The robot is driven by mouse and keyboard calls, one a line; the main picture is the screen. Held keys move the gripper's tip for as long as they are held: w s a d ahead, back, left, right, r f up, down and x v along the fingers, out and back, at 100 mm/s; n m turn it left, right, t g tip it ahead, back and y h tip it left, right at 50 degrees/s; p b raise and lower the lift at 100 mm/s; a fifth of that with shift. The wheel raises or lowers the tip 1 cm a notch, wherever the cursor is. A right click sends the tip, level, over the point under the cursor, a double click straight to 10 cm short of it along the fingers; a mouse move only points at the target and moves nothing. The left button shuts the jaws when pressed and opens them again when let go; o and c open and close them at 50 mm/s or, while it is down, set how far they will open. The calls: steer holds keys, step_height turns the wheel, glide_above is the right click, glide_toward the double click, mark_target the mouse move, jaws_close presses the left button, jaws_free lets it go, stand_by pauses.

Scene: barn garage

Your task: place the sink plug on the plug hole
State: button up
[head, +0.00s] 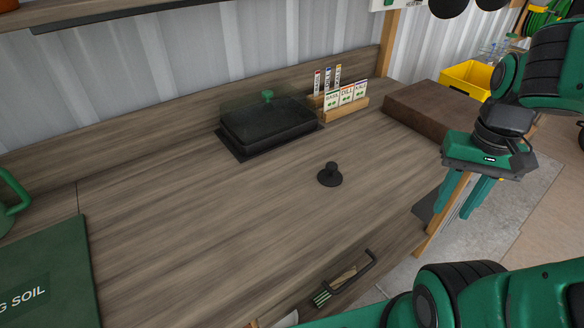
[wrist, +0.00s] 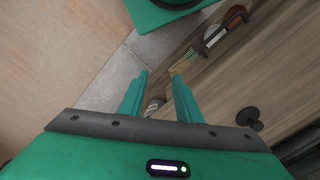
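A black round plug with an upright knob (head: 330,175) stands on the wooden bench top (head: 190,210), right of its middle. It also shows in the wrist view (wrist: 249,117), at the lower right. I cannot make out a plug hole in either view. My gripper (head: 453,214) hangs past the bench's right edge, to the right of the plug and apart from it. Its two green fingers point down with a gap between them. In the wrist view the gripper (wrist: 160,75) is open and nothing is seen held between its fingers.
A black tray with a clear lid and green knob (head: 265,125) stands at the back. Seed packets (head: 346,94) stand in a wooden holder beside it. A brown block (head: 430,108) lies at the back right. A soil bag (head: 45,275) lies front left; a hand fork (head: 323,297) lies near the front.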

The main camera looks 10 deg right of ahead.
steer(key=shift+w+d, duration=0.25)
steer(key=shift+w, duration=0.15)
steer(key=shift+o, duration=1.2)
steer(key=o, duration=0.5)
steer(key=shift+s+r, duration=0.3)
steer(key=shift+s, duration=0.05)
steer(key=shift+o, duration=0.5)
steer(key=shift+w+a+r+n, duration=0.15)
steer(key=shift+r+n, duration=0.15)
steer(key=shift+n, duration=0.2)
steer(key=n, duration=2.6)
glide_toward(329, 165)
steer(key=shift+w+d+f, duration=0.1)
steer(key=shift+w+d, duration=0.45)
steer(key=shift+a+f, duration=0.15)
steer(key=shift+f, duration=0.15)
steer(key=shift+s+a+f, duration=0.1)
steer(key=shift+f, duration=2.45)
steer(key=shift+s+a+f, duration=0.1)
steer(key=shift+f, duration=2.45)
